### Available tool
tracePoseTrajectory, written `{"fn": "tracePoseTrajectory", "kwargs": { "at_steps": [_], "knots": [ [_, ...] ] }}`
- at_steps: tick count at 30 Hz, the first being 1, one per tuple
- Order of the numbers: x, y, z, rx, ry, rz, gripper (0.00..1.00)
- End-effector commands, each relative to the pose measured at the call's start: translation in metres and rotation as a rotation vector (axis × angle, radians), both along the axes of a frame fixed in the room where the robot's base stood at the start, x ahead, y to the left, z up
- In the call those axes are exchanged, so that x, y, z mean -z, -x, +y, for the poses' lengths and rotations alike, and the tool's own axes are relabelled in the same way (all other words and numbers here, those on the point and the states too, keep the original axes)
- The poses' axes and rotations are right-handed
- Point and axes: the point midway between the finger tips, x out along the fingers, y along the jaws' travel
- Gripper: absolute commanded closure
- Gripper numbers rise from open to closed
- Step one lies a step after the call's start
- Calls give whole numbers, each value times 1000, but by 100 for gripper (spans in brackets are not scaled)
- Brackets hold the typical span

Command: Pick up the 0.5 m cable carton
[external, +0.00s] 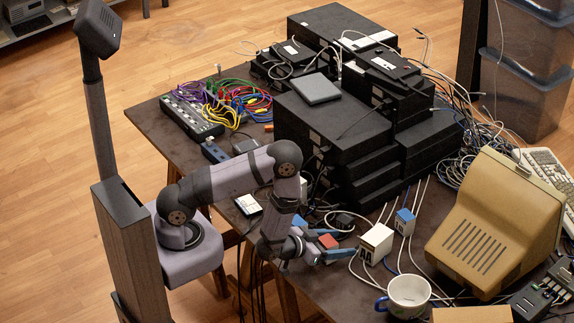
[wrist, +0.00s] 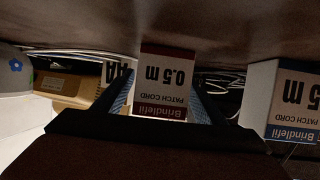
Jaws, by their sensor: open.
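The 0.5 m cable carton (wrist: 166,80) is a small white box with a dark red band. In the wrist view its lettering is upside down, reading "0.5 m" and "PATCH CORD". It lies between the two blue-padded fingers of my gripper (wrist: 160,100). In the external view its red face (external: 328,241) shows between the blue fingertips of my gripper (external: 334,245), low over the table. The gripper is open around the carton. I cannot tell whether either finger touches it.
A similar carton with a blue band (wrist: 285,100) stands to the right in the wrist view. A white carton (external: 376,243) and a blue-topped one (external: 404,221) stand right of my gripper. A mug (external: 407,297), beige monitor (external: 495,225), black equipment stack (external: 345,135) and loose cables crowd the table.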

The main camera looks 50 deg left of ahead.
Motion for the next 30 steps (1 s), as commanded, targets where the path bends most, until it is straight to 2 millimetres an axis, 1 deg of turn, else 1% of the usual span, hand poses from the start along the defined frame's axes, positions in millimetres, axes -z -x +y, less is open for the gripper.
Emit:
{"fn": "tracePoseTrajectory", "kwargs": {
  "at_steps": [5,6,7,8,9,11,12,23,30],
  "knots": [
    [0,0,0,0,0,0,35],
    [0,0,0,0,0,0,40],
    [0,0,0,0,0,0,47],
    [0,0,0,0,0,0,54],
    [0,0,0,0,0,0,64],
    [0,0,0,0,0,0,78],
    [0,0,0,0,0,0,83],
    [-2,0,0,0,1,-2,82],
    [-12,-1,-1,1,2,-3,82]
  ]
}}
